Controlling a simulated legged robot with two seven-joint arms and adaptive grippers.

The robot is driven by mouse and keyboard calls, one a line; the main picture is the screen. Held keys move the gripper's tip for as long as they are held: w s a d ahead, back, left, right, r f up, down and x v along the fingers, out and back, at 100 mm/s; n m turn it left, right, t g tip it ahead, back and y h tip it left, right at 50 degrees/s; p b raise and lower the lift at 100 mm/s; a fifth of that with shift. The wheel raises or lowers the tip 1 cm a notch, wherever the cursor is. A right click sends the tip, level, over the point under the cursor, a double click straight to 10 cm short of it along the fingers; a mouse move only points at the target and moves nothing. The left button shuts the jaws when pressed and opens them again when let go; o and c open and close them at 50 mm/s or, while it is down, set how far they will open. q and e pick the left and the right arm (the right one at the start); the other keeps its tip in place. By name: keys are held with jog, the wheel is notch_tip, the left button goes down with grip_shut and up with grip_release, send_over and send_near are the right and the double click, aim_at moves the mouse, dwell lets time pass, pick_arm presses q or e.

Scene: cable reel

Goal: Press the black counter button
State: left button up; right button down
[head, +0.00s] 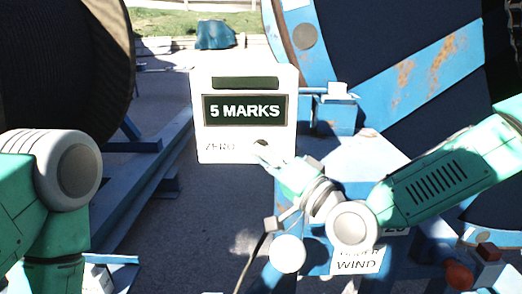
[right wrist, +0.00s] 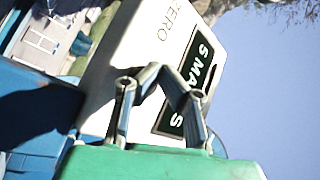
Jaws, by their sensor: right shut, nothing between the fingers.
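The white counter box (head: 243,92) faces me in the middle of the head view, its dark display reading "5 MARKS". The black counter button (head: 261,142) is a small dark spot low on its face, right of the "ZERO" label. My right gripper (head: 264,160) is shut and empty, its tips just below the button; I cannot tell whether they touch the box. In the right wrist view my right gripper (right wrist: 166,76) overlaps the face of the counter box (right wrist: 125,60), and the button is not distinguishable. My left gripper is out of view; only my left arm shows.
A large blue reel (head: 400,75) with rusty patches fills the right. A dark reel (head: 62,70) stands at the left on blue rails (head: 150,190). A "WIND" label (head: 357,265) and a red knob (head: 459,275) sit lower right. Grey ground lies between.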

jog(key=shift+w, duration=0.3)
jog(key=shift+s, duration=0.15)
dwell(0.4)
jog(key=shift+s+d, duration=0.15)
jog(key=shift+s, duration=0.7)
jog(key=shift+s, duration=0.1)
jog(key=s, duration=0.4)
jog(key=shift+s+b, duration=0.3)
jog(key=shift+s, duration=0.1)
